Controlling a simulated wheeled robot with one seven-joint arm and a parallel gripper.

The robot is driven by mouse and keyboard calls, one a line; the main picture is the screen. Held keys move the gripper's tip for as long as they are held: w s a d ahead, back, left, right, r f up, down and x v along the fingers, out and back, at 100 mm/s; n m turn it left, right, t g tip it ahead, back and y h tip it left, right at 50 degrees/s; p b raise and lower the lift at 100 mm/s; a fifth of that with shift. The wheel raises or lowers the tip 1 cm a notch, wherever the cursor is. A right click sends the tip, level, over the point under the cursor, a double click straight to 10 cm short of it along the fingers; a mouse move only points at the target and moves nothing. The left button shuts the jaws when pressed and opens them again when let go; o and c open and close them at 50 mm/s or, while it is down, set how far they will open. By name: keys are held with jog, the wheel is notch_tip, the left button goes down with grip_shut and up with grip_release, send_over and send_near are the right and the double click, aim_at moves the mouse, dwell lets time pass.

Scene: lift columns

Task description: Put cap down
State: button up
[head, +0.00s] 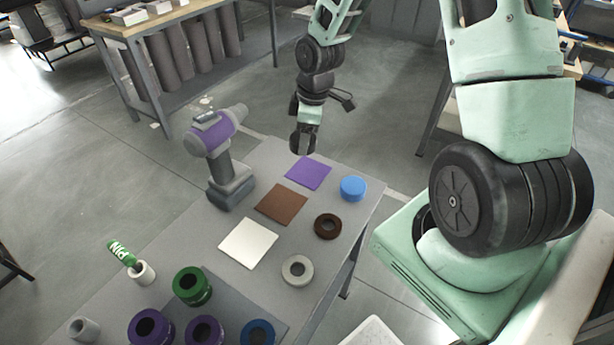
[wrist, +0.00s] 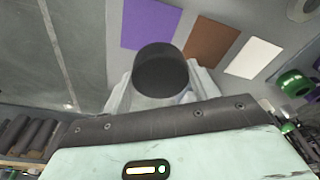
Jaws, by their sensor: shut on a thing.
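My gripper (head: 304,124) is over the far end of the grey table, near the purple square (head: 308,173). In the wrist view my gripper (wrist: 160,88) is shut on a dark, round cap (wrist: 161,66), one finger on each side. The cap looks black or very dark grey. In the head view the held cap (head: 302,140) shows as a dark shape at the gripper's lower end. It appears to be above the table surface, but the exact gap is hard to tell. Its underside is hidden.
A brown square (head: 281,204) and a white square (head: 248,246) lie in line with the purple one. Along the right edge are a blue cap (head: 353,188), a brown ring (head: 327,226) and a grey ring (head: 297,270). A purple-grey drill (head: 222,155) stands left. Several coloured parts crowd the near end.

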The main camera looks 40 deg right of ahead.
aim_at(307, 172)
jog(key=shift+w+d+f+n, duration=0.1)
jog(key=shift+d+n, duration=0.3)
jog(key=shift+n, duration=0.2)
jog(key=shift+w+d+f+n, duration=0.1)
jog(key=shift+d+n, duration=0.3)
jog(key=shift+n, duration=0.2)
jog(key=shift+d+f+n+b, duration=0.1)
jog(key=shift+f+n+b, duration=0.05)
jog(key=shift+n+b, duration=0.15)
notch_tip(307, 172, down, 10)
jog(key=shift+r+p, duration=0.2)
jog(key=shift+p, duration=0.1)
jog(key=shift+f, duration=0.1)
jog(key=o, duration=1.1)
